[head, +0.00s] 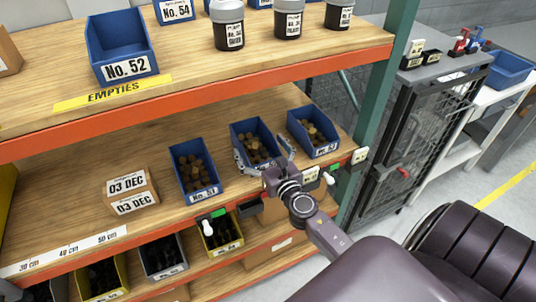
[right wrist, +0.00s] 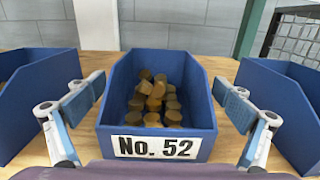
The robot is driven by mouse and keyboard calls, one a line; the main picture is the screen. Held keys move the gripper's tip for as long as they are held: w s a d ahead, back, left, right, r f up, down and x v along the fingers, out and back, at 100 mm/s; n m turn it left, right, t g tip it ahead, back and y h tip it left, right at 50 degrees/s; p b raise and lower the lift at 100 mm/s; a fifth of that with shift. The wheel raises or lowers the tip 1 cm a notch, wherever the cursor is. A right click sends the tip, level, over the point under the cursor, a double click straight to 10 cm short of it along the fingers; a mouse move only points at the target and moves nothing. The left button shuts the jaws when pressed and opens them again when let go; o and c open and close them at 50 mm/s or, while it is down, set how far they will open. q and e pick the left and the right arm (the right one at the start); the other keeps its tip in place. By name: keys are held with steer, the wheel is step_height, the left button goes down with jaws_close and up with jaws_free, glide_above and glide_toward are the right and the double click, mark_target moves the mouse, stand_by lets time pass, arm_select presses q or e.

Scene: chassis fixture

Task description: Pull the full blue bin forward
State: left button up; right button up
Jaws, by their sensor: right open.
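A full blue bin labelled No. 52 (right wrist: 206,148), holding brown cylindrical pieces (right wrist: 155,98), stands on the middle shelf. It also shows in the head view (head: 245,128), between two other filled blue bins. My right gripper (head: 263,152) is at its front, with its fingers spread, one on each side of the bin. In the right wrist view the open fingers (right wrist: 160,88) stand beside the bin's side walls; contact cannot be told. An empty blue bin, also labelled No. 52 (head: 113,48), sits on the upper shelf behind the EMPTIES strip. My left gripper is out of view.
Filled blue bins stand close on the left (head: 181,155) and right (head: 300,118). A cardboard box marked 03 DEC (head: 133,190) sits farther left. The orange shelf edge (head: 130,243) runs along the front, with a green post (head: 376,110) at right.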

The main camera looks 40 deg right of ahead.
steer(key=s, duration=0.3)
steer(key=s+a, duration=0.1)
steer(key=s, duration=0.5)
steer(key=shift+s+a, duration=0.25)
steer(key=shift+a, duration=0.15)
